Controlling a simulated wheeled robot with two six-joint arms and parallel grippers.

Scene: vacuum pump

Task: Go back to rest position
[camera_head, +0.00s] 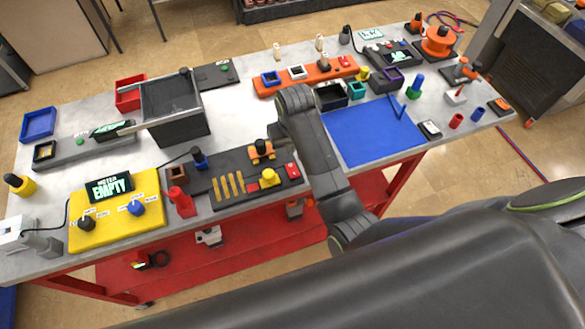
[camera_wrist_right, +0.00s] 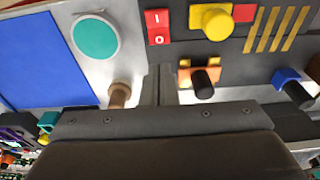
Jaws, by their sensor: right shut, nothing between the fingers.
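My right arm reaches over the table's front edge. Its gripper (camera_head: 277,132) hangs above the middle of the table, by the dark panel (camera_head: 222,197). In the right wrist view the two fingers (camera_wrist_right: 160,84) are together with nothing between them. An orange block with a black knob (camera_wrist_right: 200,78) lies just right of the fingertips there, and a brown peg (camera_wrist_right: 118,94) just left. I cannot tell whether the fingers touch either. In the head view the arm hides part of the table behind it. My left gripper is not in view.
A yellow box (camera_head: 150,215) with an "EMPTY" display stands at the front left. A grey bin (camera_head: 172,100) stands behind it. A blue mat (camera_head: 350,145) lies right of my arm. An orange rack (camera_head: 300,78) and several small parts fill the back and right.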

